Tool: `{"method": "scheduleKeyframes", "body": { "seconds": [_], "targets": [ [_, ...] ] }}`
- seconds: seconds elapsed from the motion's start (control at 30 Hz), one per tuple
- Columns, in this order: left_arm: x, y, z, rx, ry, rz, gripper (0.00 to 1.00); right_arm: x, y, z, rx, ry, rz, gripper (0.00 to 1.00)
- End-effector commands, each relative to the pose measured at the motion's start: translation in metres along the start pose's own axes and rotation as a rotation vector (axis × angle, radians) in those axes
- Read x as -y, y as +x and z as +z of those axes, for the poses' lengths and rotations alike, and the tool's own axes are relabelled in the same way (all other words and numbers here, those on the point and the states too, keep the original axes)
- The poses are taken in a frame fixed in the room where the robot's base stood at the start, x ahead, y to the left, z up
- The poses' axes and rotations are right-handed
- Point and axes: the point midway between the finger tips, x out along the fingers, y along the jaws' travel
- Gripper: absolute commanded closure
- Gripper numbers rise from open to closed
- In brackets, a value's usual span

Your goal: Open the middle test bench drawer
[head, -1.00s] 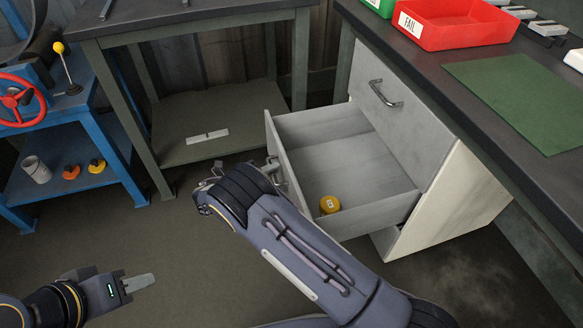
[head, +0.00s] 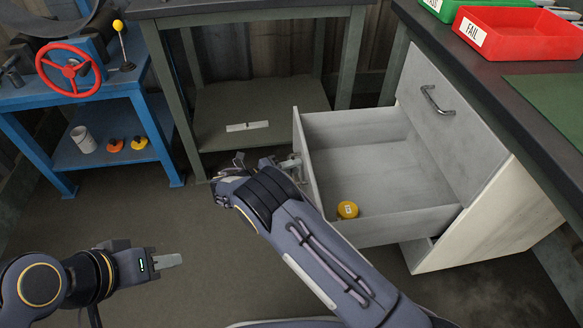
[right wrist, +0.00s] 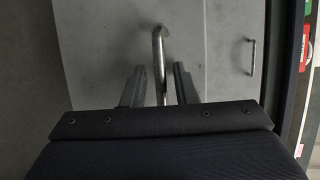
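The middle drawer (head: 390,180) of the test bench is pulled well out, its grey interior showing in the head view. A small yellow round object (head: 347,210) lies inside near the front. My right gripper (head: 291,165) is at the drawer's front face. In the right wrist view, its two fingers (right wrist: 160,88) stand either side of the metal bar handle (right wrist: 159,48), with a narrow gap on each side, so it looks open around the handle. My left gripper (head: 167,261) is over the floor at lower left, away from the drawer; its fingers are seen edge-on.
The drawer above is closed, with its own handle (head: 436,101). A red FAIL tray (head: 530,40) stands on the bench top. A blue stand (head: 157,130) with a red wheel (head: 68,67) is at left. The floor (head: 190,215) between is clear.

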Motion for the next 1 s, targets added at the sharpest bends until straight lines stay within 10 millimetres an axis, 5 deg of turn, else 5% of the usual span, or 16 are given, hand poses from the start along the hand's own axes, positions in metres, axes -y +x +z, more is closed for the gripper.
{"method": "scheduleKeyframes", "body": {
  "seconds": [0.37, 0.8, 1.0],
  "targets": [
    [-0.001, -0.001, -0.001, 0.0, 0.0, 0.0, 0.64, 0.001, -0.004, 0.001, 0.003, 0.002, -0.001, 0.68],
    [-0.005, -0.011, -0.006, 0.0, 0.0, 0.0, 0.64, 0.001, -0.07, 0.001, 0.004, 0.001, 0.0, 0.68],
    [-0.005, -0.011, -0.006, 0.0, 0.0, 0.0, 0.64, 0.0, -0.078, 0.0, 0.001, 0.001, -0.001, 0.68]
  ]
}}
